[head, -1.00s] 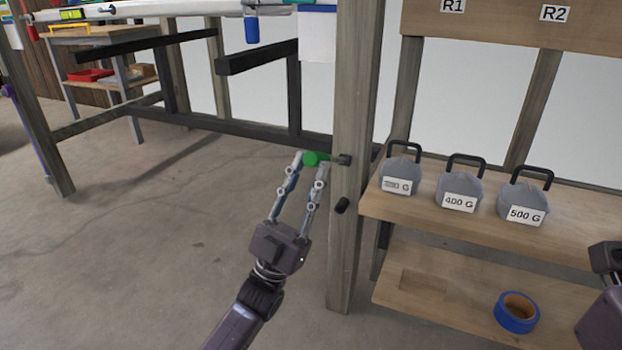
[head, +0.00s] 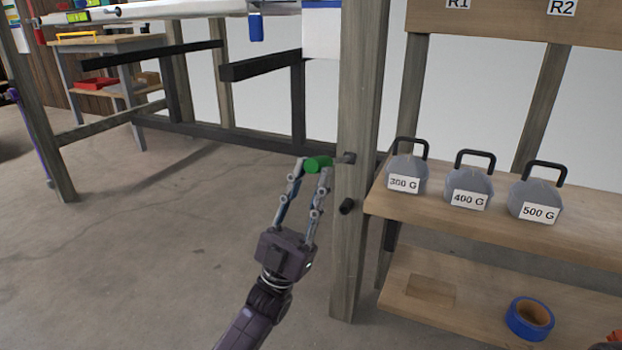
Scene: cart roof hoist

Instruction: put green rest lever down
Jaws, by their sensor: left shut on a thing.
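The green rest lever (head: 318,163) sticks out to the left from a dark pivot (head: 348,158) on the wooden post (head: 352,240). It lies about level. My left gripper (head: 314,166) is shut on the green end of the lever, with one finger on each side. A short black peg (head: 346,206) stands out of the post below the pivot.
A wooden shelf right of the post holds grey weights marked 300 G (head: 405,178), 400 G (head: 468,190) and 500 G (head: 536,203). A blue tape roll (head: 530,318) lies on the lower board. Dark rest arms (head: 262,67) stand behind. The floor left of my arm is clear.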

